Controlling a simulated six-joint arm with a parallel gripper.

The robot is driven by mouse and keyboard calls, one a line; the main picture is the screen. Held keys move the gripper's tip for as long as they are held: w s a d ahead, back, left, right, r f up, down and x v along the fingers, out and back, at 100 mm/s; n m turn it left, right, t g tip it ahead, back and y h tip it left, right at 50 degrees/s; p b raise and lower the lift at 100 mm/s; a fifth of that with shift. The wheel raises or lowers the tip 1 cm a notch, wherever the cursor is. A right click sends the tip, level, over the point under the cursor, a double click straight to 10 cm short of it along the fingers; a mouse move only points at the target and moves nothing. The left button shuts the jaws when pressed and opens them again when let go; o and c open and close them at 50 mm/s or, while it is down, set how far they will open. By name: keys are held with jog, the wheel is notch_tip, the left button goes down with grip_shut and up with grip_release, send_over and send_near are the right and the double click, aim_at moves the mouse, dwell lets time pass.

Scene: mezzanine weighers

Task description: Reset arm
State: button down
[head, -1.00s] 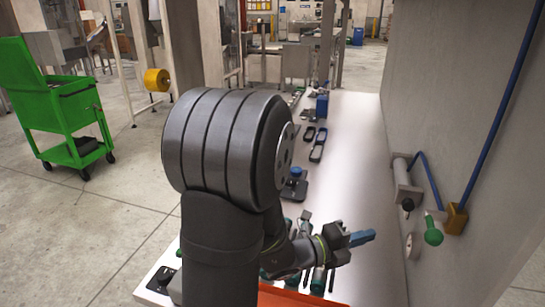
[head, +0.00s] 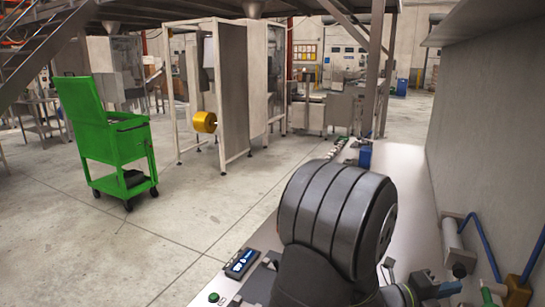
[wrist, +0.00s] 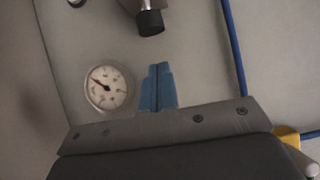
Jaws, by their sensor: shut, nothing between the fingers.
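My gripper (wrist: 158,88) has blue fingers that are shut together with nothing between them. In the head view my gripper (head: 447,289) is low at the right, in front of the wall fittings, and my dark arm hides part of the bench.
A long pale bench (head: 405,165) runs away along the wall. A green cart (head: 112,145) stands on the open floor at the left.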

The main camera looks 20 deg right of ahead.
jog(key=shift+w+d, duration=0.6)
jog(key=shift+d, duration=0.2)
jog(key=shift+c, duration=2.3)
grip_release()
jog(key=shift+r, duration=0.1)
jog(key=o, duration=0.5)
jog(key=w+r+n+t, duration=0.1)
jog(key=t, duration=0.1)
jog(key=w+r+t, duration=0.1)
jog(key=r+t, duration=0.1)
jog(key=w+r+n+t, duration=0.1)
jog(key=r+t, duration=0.1)
jog(key=shift+w+a+r+n, duration=0.15)
jog(key=shift+a+r+n, duration=0.15)
jog(key=shift+a, duration=0.1)
jog(key=shift+c, duration=0.2)
jog(key=s+a+r+n+t+y, duration=0.2)
jog(key=s+a+r+n+y, duration=0.15)
jog(key=s+a+y, duration=0.55)
jog(key=w+d+f+h, duration=0.3)
jog(key=w+d+f, duration=0.1)
jog(key=d, duration=0.2)
jog(key=shift+d+f, duration=0.35)
jog(key=shift+f, duration=0.05)
